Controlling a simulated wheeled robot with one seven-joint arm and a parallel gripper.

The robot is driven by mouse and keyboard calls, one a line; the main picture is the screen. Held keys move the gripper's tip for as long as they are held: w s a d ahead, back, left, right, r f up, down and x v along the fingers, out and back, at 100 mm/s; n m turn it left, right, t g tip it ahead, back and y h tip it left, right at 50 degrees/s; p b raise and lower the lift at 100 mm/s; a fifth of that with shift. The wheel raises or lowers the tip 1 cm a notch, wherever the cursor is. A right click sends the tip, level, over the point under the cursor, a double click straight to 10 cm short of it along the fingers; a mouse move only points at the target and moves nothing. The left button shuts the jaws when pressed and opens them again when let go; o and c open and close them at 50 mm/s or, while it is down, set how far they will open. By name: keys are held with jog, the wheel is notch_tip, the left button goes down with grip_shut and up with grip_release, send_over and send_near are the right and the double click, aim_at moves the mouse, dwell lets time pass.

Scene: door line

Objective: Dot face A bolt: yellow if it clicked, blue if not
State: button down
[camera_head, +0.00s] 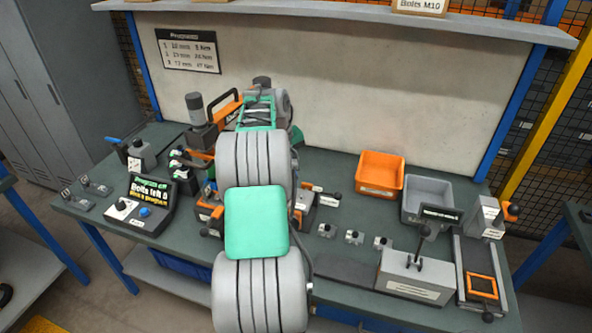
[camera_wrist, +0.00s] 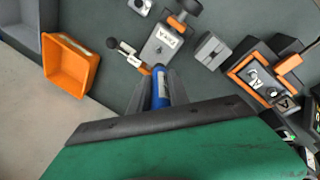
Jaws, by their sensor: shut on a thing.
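In the wrist view my gripper (camera_wrist: 160,92) is shut on a blue pen-like marker (camera_wrist: 160,86). The marker points away from the wrist, toward the bench. Beyond its tip is a grey block with a white label and an orange part (camera_wrist: 160,46). An orange-framed fixture (camera_wrist: 258,80) with dark letter-like marks, one resembling an A, lies to the right, apart from the marker. I cannot make out a bolt or a dot on it. In the head view my arm hides the gripper and much of the middle of the bench.
An orange bin (camera_head: 380,174) and a grey bin (camera_head: 427,199) stand at the bench's right rear. A console (camera_head: 152,203) on the left reads "Bolts left 0". A grey box with a lever (camera_head: 415,276) stands front right. Several small blocks (camera_head: 353,237) sit between.

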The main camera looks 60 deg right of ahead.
aim_at(295, 177)
jog(key=shift+s+d+f, duration=0.35)
jog(key=shift+s+d, duration=0.2)
jog(key=shift+s, duration=0.2)
notch_tip(295, 177, down, 5)
jog(key=b, duration=0.4)
jog(key=shift+w+a+r+b, duration=0.1)
jog(key=shift+r+b, duration=0.1)
jog(key=shift+b, duration=0.2)
jog(key=shift+f, duration=0.15)
jog(key=shift+f, duration=0.45)
jog(key=p+v, duration=0.2)
jog(key=d+p+v, duration=0.1)
jog(key=p+v, duration=0.3)
jog(key=shift+s+d+r, duration=0.1)
jog(key=shift+s+r, duration=0.15)
jog(key=shift+s, duration=0.15)
jog(key=shift+f, duration=0.1)
